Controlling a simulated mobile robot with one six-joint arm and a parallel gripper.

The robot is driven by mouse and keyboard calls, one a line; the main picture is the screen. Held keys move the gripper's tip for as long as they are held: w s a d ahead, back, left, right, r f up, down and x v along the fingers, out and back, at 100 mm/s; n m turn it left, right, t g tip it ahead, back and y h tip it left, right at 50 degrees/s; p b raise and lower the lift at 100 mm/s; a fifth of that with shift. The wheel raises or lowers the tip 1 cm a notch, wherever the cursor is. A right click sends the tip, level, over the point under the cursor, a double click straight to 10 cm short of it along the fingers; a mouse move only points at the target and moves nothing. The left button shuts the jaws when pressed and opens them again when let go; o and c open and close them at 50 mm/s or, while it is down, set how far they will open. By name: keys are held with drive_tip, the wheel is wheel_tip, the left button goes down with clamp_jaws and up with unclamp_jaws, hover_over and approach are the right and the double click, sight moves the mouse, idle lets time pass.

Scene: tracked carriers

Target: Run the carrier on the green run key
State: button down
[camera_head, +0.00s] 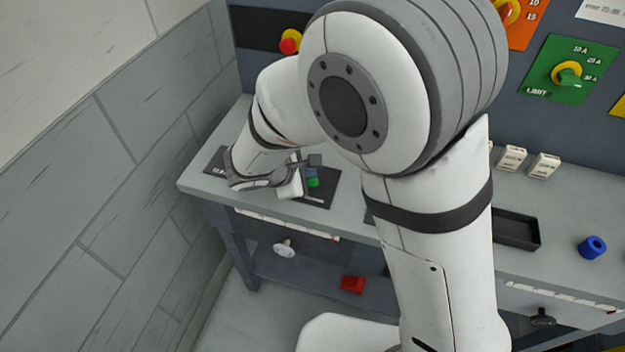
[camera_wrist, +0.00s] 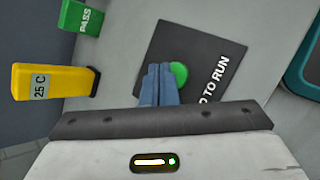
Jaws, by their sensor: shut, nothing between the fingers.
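The green run key (camera_wrist: 179,73) is a round button on a black plate (camera_wrist: 205,45) with white lettering, of which "TO RUN" is readable. It also shows in the head view (camera_head: 313,182), on the bench at the far left. My gripper (camera_wrist: 160,68) is shut and empty, its blue fingers together. The fingertips overlap the key's left edge in the wrist view; I cannot tell whether they touch or press it. In the head view my gripper (camera_head: 311,172) is just above the key, partly hidden by my wrist. I cannot make out the carrier.
In the wrist view, a yellow block marked 25 C (camera_wrist: 55,82) and a green block marked PASS (camera_wrist: 85,17) stand to the left. A teal-edged thing (camera_wrist: 303,62) is at right. The bench holds a black tray (camera_head: 516,230) and a blue ring (camera_head: 592,247). A wall is at left.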

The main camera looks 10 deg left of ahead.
drive_tip(key=shift+f, duration=0.2)
drive_tip(key=shift+f+b, duration=0.2)
drive_tip(key=shift+b, duration=0.25)
drive_tip(key=shift+f+b, duration=0.55)
drive_tip(key=shift+b, duration=0.05)
idle(0.3)
drive_tip(key=shift+r, duration=0.2)
idle(3.4)
drive_tip(key=shift+r+p, duration=0.65)
drive_tip(key=shift+r, duration=0.15)
drive_tip(key=shift+r+p, duration=1.65)
drive_tip(key=shift+r, duration=0.8)
